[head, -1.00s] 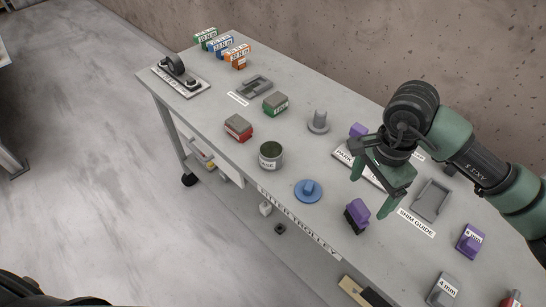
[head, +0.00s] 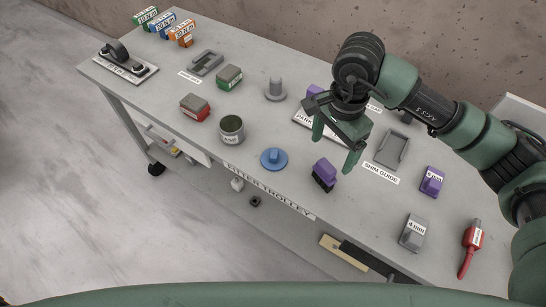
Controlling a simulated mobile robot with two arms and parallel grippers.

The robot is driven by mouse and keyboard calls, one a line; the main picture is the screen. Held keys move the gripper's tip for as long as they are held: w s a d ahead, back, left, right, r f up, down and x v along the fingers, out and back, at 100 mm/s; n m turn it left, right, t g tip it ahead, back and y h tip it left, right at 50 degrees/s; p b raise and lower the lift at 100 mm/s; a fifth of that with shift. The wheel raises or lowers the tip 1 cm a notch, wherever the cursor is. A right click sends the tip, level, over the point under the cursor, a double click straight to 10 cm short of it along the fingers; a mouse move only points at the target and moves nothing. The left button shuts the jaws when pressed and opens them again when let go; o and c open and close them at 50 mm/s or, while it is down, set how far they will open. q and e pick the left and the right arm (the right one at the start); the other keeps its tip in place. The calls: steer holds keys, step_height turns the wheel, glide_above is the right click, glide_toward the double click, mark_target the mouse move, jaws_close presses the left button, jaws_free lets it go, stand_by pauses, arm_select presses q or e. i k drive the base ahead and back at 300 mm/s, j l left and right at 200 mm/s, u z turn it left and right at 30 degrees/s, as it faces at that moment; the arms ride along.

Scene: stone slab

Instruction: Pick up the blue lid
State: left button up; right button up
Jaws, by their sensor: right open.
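The blue lid (head: 273,159) is a round disc with a raised knob, lying flat on the grey trolley top (head: 230,181) near its front edge. My right gripper (head: 333,152) is open and empty, fingers pointing down, above the table to the right of the lid. Its fingers appear near a purple-handled brush-like block (head: 324,174), and contact cannot be told. My left gripper is not in view.
Red (head: 195,107) and green (head: 229,77) blocks stand left and behind the tin. A grey knobbed piece (head: 275,89) is behind the lid. A grey 4 mm block (head: 412,232) and a red-handled tool (head: 471,247) lie at the right. Bare tabletop surrounds the lid.

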mark_target(274, 159)
steer(key=j+z, duration=0.1)
steer(key=j, duration=1.6)
